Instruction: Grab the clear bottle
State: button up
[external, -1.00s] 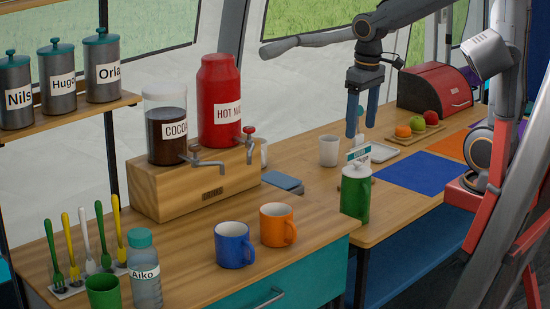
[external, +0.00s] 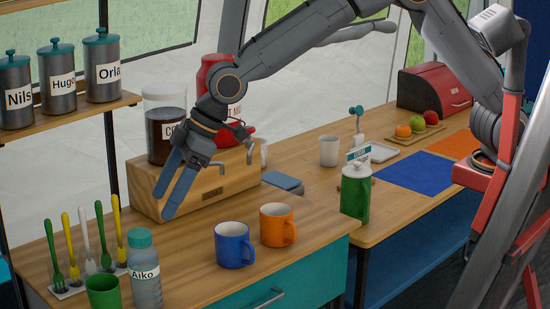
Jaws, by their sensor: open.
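The clear bottle (external: 146,272) stands upright at the front left of the wooden counter. It has a teal cap and a label reading "Aiko". My gripper (external: 172,196) is above the counter, in front of the wooden dispenser stand, pointing down and to the left. Its blue fingers look empty and open, though they nearly overlap in this view. The gripper is up and to the right of the bottle in the picture and apart from it.
A green cup (external: 103,291) stands close left of the bottle, with a rack of colored cutlery (external: 70,289) behind it. A blue mug (external: 234,246) and an orange mug (external: 277,226) stand to the right. The dispenser stand (external: 222,186) is behind. Bare counter lies between bottle and mugs.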

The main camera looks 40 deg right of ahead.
jog(key=s+a+f+n, duration=0.1)
jog(key=s+a+f, duration=0.1)
jog(key=s+a, duration=0.25)
send_near(132, 283)
jog(key=shift+w+a+f+p, duration=0.3)
jog(key=shift+f+p, duration=0.2)
jog(key=shift+f, duration=0.3)
jog(key=shift+w+a+f+p, duration=0.2)
jog(key=shift+w+f+p, duration=0.15)
jog(key=shift+f+p, duration=0.35)
jog(key=shift+w+a+f+p, duration=0.2)
jog(key=shift+w+f+p, duration=0.15)
jog(key=shift+f, duration=0.6)
jog(key=c, duration=1.1)
jog(key=shift+c, duration=0.2)
jog(key=shift+r+y, duration=0.1)
jog(key=shift+y, duration=0.2)
